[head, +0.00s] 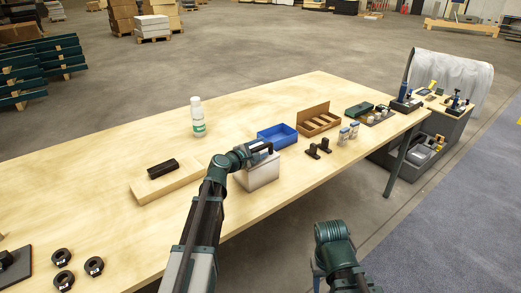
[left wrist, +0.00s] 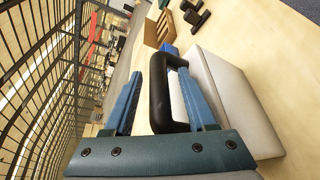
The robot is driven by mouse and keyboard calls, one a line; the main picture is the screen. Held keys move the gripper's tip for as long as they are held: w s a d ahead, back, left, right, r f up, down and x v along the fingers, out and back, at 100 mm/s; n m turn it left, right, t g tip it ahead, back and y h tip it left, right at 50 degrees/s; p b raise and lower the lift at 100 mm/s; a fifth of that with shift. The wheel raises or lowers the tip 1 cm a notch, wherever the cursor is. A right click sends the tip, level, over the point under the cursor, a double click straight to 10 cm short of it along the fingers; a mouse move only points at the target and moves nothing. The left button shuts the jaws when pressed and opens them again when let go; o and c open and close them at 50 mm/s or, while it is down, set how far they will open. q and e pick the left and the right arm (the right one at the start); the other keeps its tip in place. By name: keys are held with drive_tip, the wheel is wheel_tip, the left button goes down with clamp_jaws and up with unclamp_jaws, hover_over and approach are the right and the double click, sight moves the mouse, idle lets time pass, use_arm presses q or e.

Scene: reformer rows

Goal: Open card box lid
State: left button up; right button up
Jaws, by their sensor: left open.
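A white box (head: 257,174) stands near the front edge of the table; I take it for the card box. It also shows in the left wrist view (left wrist: 228,100), with a black loop handle (left wrist: 160,95) beside its pale top. My left gripper (head: 262,149) is over the box, with its fingers (left wrist: 160,75) open on either side of the handle. Whether either finger touches the handle I cannot tell. The lid looks shut, though my gripper partly covers it. Of my right arm only links show, low in the head view.
A blue tray (head: 277,136) and a brown compartment box (head: 318,121) stand behind and right of the white box. Black pieces (head: 319,148) lie right of it. A bottle (head: 198,117) and a wooden board (head: 165,185) with a dark block (head: 162,168) are at left.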

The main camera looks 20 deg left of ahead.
use_arm(q)
clamp_jaws()
idle(1.4)
